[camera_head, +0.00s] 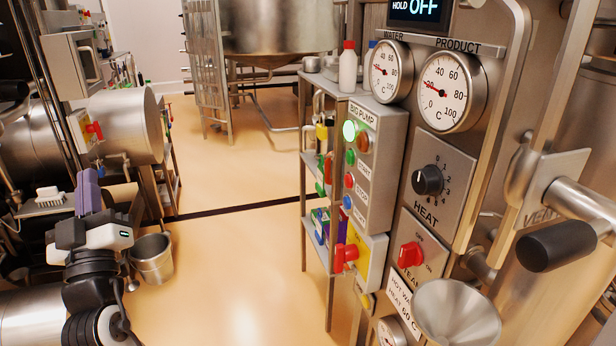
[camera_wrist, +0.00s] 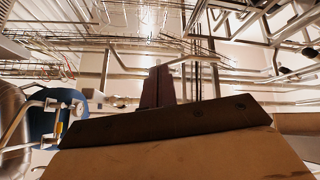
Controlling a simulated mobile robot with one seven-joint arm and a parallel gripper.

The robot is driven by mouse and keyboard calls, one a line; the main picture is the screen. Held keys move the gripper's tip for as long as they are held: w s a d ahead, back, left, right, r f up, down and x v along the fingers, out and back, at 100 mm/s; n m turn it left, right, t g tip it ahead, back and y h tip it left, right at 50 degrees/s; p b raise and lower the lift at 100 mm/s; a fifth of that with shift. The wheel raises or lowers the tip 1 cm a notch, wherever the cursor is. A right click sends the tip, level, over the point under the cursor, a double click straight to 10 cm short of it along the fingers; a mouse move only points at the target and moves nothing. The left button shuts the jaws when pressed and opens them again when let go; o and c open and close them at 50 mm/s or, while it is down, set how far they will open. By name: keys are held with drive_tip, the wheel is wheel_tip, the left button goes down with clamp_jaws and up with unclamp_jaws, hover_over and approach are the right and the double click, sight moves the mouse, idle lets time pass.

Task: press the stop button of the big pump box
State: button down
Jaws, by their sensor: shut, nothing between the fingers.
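The big pump box (camera_head: 384,150) is a grey panel labelled BIG PUMP, right of centre in the head view. Its stop button (camera_head: 349,180) is red, beside the STOP label. A green start button (camera_head: 350,157) sits above it and a blue button (camera_head: 347,202) below it. At the top a green lamp (camera_head: 349,130) is lit, next to a dull orange one. My gripper (camera_head: 88,185) is at the lower left, well apart from the box, with its purple fingers pointing up. Its fingers also show shut and empty in the wrist view (camera_wrist: 157,88); the box is not clearly visible there.
A red rotary switch (camera_head: 345,256) on a yellow plate sticks out below the box. Gauges, a heat knob (camera_head: 427,180) and a funnel (camera_head: 456,312) are to the right. A shelf rack stands left of the box. A bucket (camera_head: 152,257) is near my arm. The middle floor is clear.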

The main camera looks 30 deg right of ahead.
sight(348, 182)
drive_tip(key=s+d+f+m+g+h, duration=0.1)
drive_tip(key=d+f+m+g+h, duration=0.2)
drive_tip(key=d, duration=0.7)
drive_tip(key=s+d+f+m+g+h+p, duration=0.1)
drive_tip(key=d+f+m+g+h, duration=0.2)
drive_tip(key=d+g+h, duration=0.3)
drive_tip(key=s+d+f+m+g+h, duration=0.2)
drive_tip(key=d+g+h, duration=0.3)
drive_tip(key=d, duration=1)
drive_tip(key=shift+d+f+m+g, duration=0.15)
drive_tip(key=shift+f+m+g, duration=0.45)
drive_tip(key=shift+f, duration=0.25)
drive_tip(key=s+d+p, duration=0.2)
drive_tip(key=d+p, duration=0.1)
drive_tip(key=d, duration=0.5)
drive_tip(key=shift+s+d, duration=0.15)
drive_tip(key=shift+d, duration=0.1)
drive_tip(key=shift+d, duration=0.15)
drive_tip(key=shift+s+d, duration=0.1)
drive_tip(key=shift+d, duration=0.15)
